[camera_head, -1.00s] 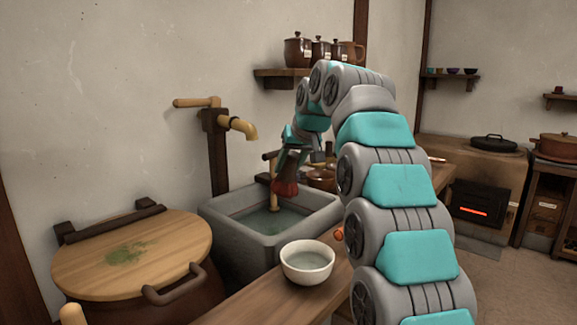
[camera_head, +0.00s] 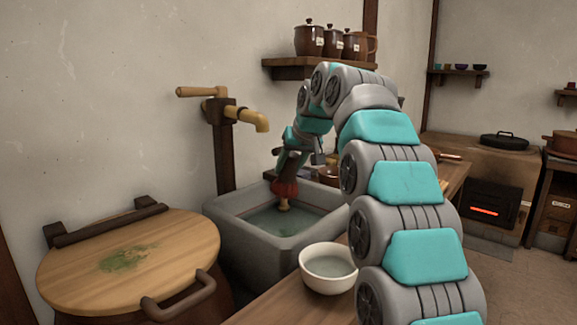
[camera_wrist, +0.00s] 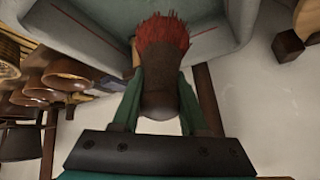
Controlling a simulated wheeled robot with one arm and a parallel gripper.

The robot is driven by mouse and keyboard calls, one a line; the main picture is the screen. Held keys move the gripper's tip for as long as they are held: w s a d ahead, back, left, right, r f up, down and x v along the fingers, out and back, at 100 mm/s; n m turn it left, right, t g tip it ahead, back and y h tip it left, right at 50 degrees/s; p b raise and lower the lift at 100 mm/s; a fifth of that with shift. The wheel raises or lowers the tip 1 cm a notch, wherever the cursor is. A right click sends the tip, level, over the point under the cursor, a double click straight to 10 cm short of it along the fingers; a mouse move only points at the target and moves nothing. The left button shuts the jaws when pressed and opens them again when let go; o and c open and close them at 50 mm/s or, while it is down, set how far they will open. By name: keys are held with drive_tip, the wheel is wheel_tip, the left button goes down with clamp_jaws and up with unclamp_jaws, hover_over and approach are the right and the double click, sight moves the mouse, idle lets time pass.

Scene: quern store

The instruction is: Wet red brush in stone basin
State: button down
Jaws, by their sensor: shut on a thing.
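My gripper (camera_head: 292,163) is shut on the red brush (camera_head: 285,188) above the stone basin (camera_head: 226,225). In the wrist view the brush's dark brown body (camera_wrist: 161,98) sits between the green fingers of my gripper (camera_wrist: 160,82), its red bristles (camera_wrist: 163,38) pointing away from me. In the head view the bristles point down over the basin. Shallow greenish water (camera_head: 275,222) shows in the basin. I cannot tell whether the bristles touch the water.
A yellow tap (camera_head: 252,119) juts over the basin from a dark post. A white bowl (camera_head: 327,280) with liquid stands on the wooden counter (camera_head: 285,310) at the front. A lidded barrel (camera_head: 170,235) stands at left. Brown pots (camera_head: 328,175) are behind my arm.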

sight(292, 198)
wheel_tip(292, 198, down, 10)
drive_tip(key=b, duration=0.6)
drive_tip(key=shift+f, duration=0.25)
idle(0.5)
drive_tip(key=shift+r+p, duration=4.7)
drive_tip(key=shift+r, duration=1.5)
wheel_tip(292, 198, up, 2)
drive_tip(key=shift+r+p, duration=0.1)
drive_tip(key=shift+p, duration=0.55)
drive_tip(key=shift+r, duration=0.9)
drive_tip(key=shift+s, duration=0.1)
